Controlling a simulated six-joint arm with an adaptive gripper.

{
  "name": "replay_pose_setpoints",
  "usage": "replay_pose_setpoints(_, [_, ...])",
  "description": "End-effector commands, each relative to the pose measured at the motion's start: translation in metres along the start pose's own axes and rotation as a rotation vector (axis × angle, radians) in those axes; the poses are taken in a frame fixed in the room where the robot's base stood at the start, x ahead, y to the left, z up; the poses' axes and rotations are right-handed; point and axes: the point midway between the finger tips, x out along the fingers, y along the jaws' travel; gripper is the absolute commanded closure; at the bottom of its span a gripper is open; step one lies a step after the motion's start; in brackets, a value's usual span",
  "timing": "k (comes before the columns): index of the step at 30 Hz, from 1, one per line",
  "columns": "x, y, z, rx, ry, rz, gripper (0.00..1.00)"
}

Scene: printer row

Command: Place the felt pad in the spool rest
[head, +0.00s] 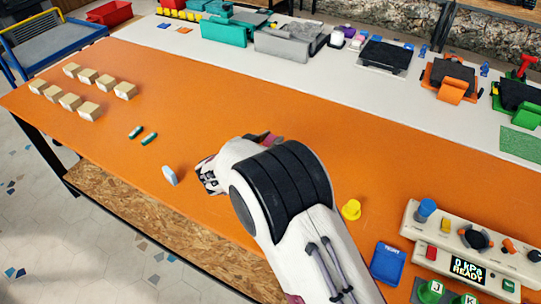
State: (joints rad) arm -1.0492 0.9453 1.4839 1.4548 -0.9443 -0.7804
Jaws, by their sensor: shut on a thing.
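My gripper (207,177) shows only in part, low over the orange table left of my white and black wrist. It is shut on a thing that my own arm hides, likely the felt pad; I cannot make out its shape. A pale grey-blue disc (169,176) stands on edge or tilted just left of my gripper, with a strip of orange table between them. I cannot tell what it is. I cannot pick out the spool rest for certain.
A yellow knob-like piece (351,210), a blue tray (387,264) and a control panel (463,245) are at right. Printers (385,55) line the back.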

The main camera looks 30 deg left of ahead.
Motion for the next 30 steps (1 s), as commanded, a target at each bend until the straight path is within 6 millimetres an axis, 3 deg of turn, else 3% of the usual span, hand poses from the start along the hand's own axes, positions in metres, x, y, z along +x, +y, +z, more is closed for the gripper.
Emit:
replay_pose_setpoints(6, [0.009, 0.000, 0.023, -0.001, 0.000, 0.000, 1.00])
replay_pose_setpoints(20, [0.012, 0.000, 0.028, 0.000, 0.000, 0.000, 1.00])
replay_pose_setpoints(30, [0.023, 0.000, 0.055, 0.000, 0.000, 0.000, 1.00])
